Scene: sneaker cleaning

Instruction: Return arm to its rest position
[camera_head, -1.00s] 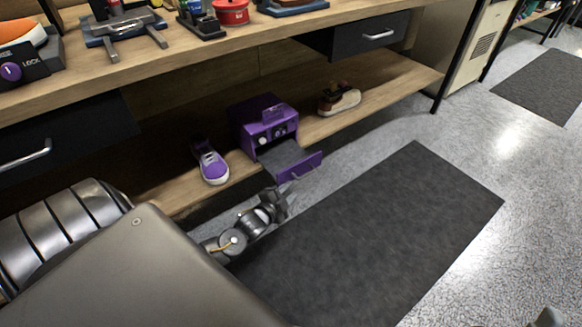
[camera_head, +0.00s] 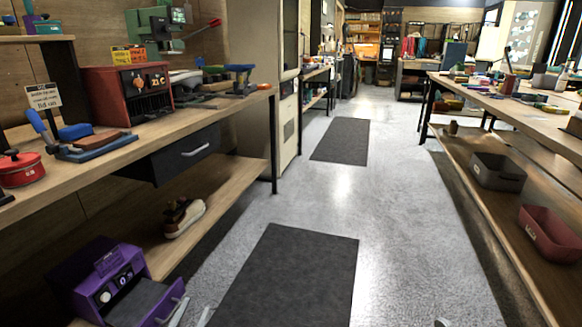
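My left gripper (camera_head: 204,317) shows only as a small tip at the bottom edge of the head view, just right of the open drawer of a purple machine. It appears apart from the drawer front, but its fingers are mostly cut off, so I cannot tell whether it is open or shut. A small piece at the bottom edge, right of centre, may be part of my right gripper (camera_head: 442,322); its fingers cannot be made out. The rest of both arms is out of view.
The purple machine (camera_head: 105,268) has its drawer (camera_head: 143,302) pulled out over the aisle. A brown and white shoe (camera_head: 184,217) sits on the lower left shelf (camera_head: 222,190). A dark mat (camera_head: 290,275) lies ahead. Right shelves hold a grey bin (camera_head: 497,172) and red bin (camera_head: 548,235). The middle aisle is clear.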

